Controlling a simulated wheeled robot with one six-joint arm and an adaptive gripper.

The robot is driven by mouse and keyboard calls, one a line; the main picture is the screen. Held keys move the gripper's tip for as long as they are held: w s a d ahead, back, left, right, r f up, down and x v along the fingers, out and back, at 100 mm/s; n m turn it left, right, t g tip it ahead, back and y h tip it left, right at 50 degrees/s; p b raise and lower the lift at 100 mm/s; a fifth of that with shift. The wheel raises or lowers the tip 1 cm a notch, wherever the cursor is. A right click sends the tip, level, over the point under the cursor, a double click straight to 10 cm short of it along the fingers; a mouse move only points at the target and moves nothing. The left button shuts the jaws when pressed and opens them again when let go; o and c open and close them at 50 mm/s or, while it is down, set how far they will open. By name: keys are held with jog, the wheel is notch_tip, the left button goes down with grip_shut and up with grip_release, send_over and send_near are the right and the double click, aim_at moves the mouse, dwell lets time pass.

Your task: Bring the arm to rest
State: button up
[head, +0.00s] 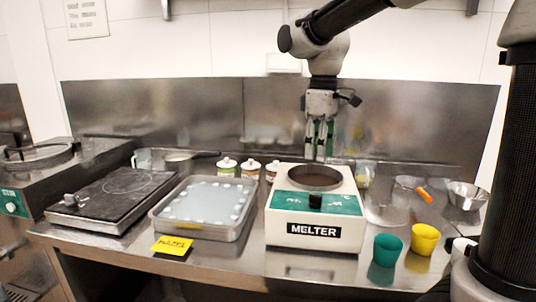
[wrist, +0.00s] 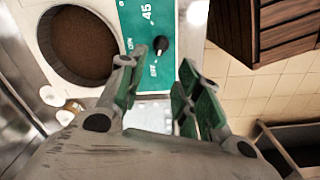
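My gripper (head: 319,152) hangs pointing down at the end of my arm, behind and above the melter in the head view. In the wrist view my gripper (wrist: 158,78) has its two green-padded fingers spread apart with nothing held between them. The white melter (head: 316,237) with a green panel and black knob stands on the steel counter. In the wrist view the melter's round brown well (wrist: 78,48) is at upper left, and its knob (wrist: 160,45) shows just beyond the fingertips.
The steel counter (head: 120,247) also holds a black hob (head: 118,189), a metal tray (head: 190,229), several lidded jars (head: 249,169), a teal cup (head: 387,249), a yellow cup (head: 424,239) and a metal bowl (head: 466,196). A yellow note (head: 172,245) is at the front. A steel splashback (head: 420,130) stands behind.

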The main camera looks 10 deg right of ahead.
jog(key=f, duration=0.1)
jog(key=s+f+m, duration=0.1)
jog(key=f+m, duration=0.1)
jog(key=shift+s+d, duration=0.2)
jog(key=shift+d, duration=0.1)
jog(key=s+d+f+m+t, duration=0.2)
jog(key=s+d+m+t, duration=0.2)
jog(key=s+d+m, duration=0.4)
jog(key=s+d, duration=0.6)
jog(key=s, duration=0.4)
